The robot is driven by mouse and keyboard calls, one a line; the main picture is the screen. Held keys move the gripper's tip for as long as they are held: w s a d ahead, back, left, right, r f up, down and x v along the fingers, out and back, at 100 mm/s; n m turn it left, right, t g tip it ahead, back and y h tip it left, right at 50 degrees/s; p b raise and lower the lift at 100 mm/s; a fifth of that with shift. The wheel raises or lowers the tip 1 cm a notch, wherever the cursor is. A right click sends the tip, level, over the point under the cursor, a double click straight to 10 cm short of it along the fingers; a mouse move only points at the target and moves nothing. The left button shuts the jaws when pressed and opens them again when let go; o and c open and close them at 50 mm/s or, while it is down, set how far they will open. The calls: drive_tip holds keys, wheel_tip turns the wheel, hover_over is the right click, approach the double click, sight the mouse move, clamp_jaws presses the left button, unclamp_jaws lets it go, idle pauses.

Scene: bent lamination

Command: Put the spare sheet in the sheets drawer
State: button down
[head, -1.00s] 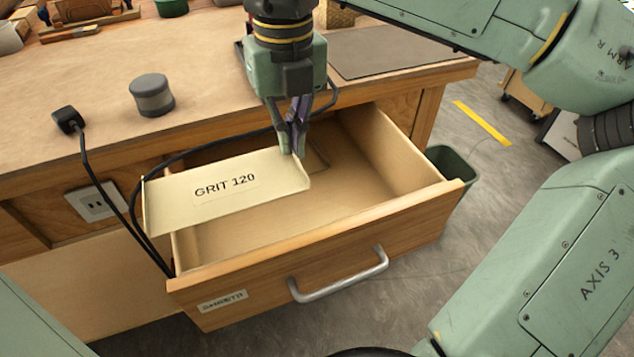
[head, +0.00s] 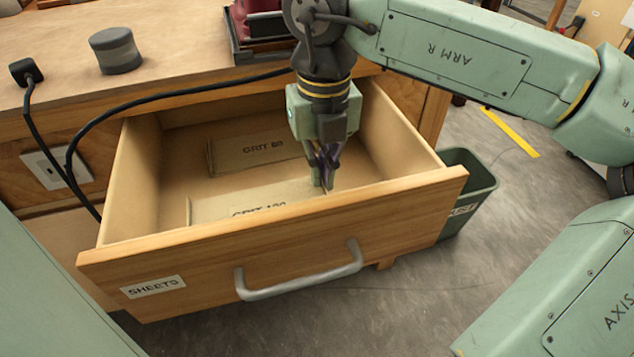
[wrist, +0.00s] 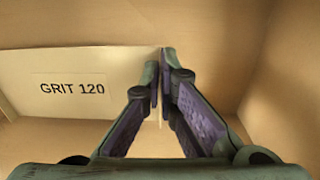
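The spare sheet, a cream bent sheet marked GRIT 120 (head: 215,207), is inside the open sheets drawer (head: 400,225), just behind its front panel. The panel hides its lower part in the head view. My gripper (head: 322,184) reaches down into the drawer at the sheet's right end. In the wrist view the fingertips (wrist: 160,62) are close together on the right edge of the sheet (wrist: 75,68). The gripper looks shut on it. Whether the sheet touches the drawer floor is hard to tell. The drawer front bears a SHEETS label and a metal handle.
Another GRIT sheet (head: 255,152) lies toward the back of the drawer. A black cable (head: 150,105) runs along the bench edge behind the drawer. A green bin (head: 470,185) stands right of the drawer.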

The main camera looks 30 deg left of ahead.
sight(321, 188)
drive_tip(key=shift+f, duration=1.9)
drive_tip(key=shift+f+b, duration=0.2)
drive_tip(key=shift+b, duration=0.15)
drive_tip(key=c, duration=1.8)
unclamp_jaws()
drive_tip(key=shift+r, duration=0.1)
wheel_tip(321, 188, up, 12)
drive_tip(key=p, duration=0.1)
drive_tip(key=shift+r, duration=0.15)
drive_tip(key=shift+w+d, duration=0.1)
